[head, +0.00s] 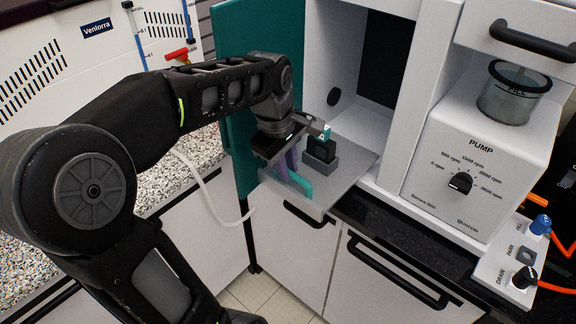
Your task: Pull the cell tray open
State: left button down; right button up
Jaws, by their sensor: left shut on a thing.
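The cell tray (352,168) is a pale flat slide. It sticks out from the open chamber of the white machine, past the machine's front. A grey block (322,163) with a black upper part sits on it. My left gripper (292,176) reaches down at the tray's front left, with purple and teal parts showing between it and the tray. It is shut on the front of the cell tray; the exact contact is partly hidden by the gripper. My right gripper is not in view.
A teal door (240,75) stands open left of the chamber, close beside my left arm. The pump unit (480,160) with its dial stands at right. A black counter edge (385,228) and cabinet handles (390,270) lie below. A pale hose (215,205) hangs at left.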

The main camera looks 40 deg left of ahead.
pick_arm(q)
jog(key=c, duration=1.4)
grip_release()
jog(key=shift+s, duration=0.35)
jog(key=shift+o, duration=0.2)
jog(key=shift+w, duration=0.1)
jog(key=shift+r, duration=0.55)
notch_tip(320, 180, up, 7)
jog(key=s, duration=0.1)
jog(key=shift+s+f+b, duration=0.2)
jog(key=shift+s+b, duration=0.05)
jog(key=shift+b, duration=0.05)
